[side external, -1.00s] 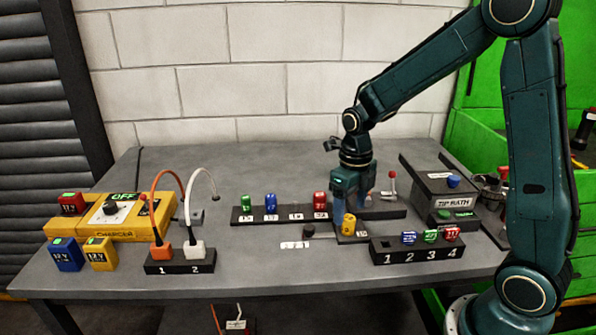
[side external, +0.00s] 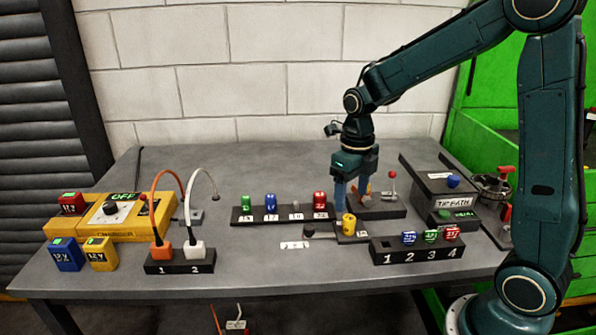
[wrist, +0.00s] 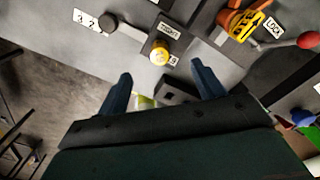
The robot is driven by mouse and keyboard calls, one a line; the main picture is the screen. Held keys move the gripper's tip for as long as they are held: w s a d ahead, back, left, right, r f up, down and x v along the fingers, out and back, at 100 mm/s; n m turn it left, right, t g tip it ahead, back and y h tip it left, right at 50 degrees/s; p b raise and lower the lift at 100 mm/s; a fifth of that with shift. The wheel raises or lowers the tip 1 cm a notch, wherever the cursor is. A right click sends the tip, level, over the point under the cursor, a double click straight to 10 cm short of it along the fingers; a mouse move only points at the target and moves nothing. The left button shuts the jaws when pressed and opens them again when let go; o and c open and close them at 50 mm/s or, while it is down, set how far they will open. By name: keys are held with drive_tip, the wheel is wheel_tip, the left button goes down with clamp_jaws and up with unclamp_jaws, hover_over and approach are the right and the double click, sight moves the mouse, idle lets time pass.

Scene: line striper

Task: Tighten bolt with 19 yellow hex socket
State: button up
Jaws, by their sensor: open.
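The yellow hex socket (side external: 348,225) stands upright on a small dark block with a label, at the middle right of the table. A black-knobbed handle (side external: 309,230) lies to the left of that block. My gripper (side external: 352,200) is open and empty just above the socket, with its fingers pointing down. In the wrist view the two blue fingers (wrist: 161,69) are spread apart, with the socket beyond their tips. The bolt is not visible.
A dark rack (side external: 257,218) behind holds green, blue and red sockets and one grey post. A numbered block (side external: 385,258) with small coloured pieces stands front right. A red-knobbed lever (side external: 391,175) rises close to the right of my gripper.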

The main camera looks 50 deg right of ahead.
drive_tip(key=c, duration=0.4)
drive_tip(key=n, duration=0.1)
drive_tip(key=r+n, duration=0.1)
drive_tip(key=n, duration=0.2)
drive_tip(key=shift+r+n, duration=0.3)
drive_tip(key=shift+n, duration=0.1)
drive_tip(key=n, duration=0.2)
drive_tip(key=r+n, duration=0.1)
drive_tip(key=n, duration=0.1)
drive_tip(key=shift+r, duration=0.2)
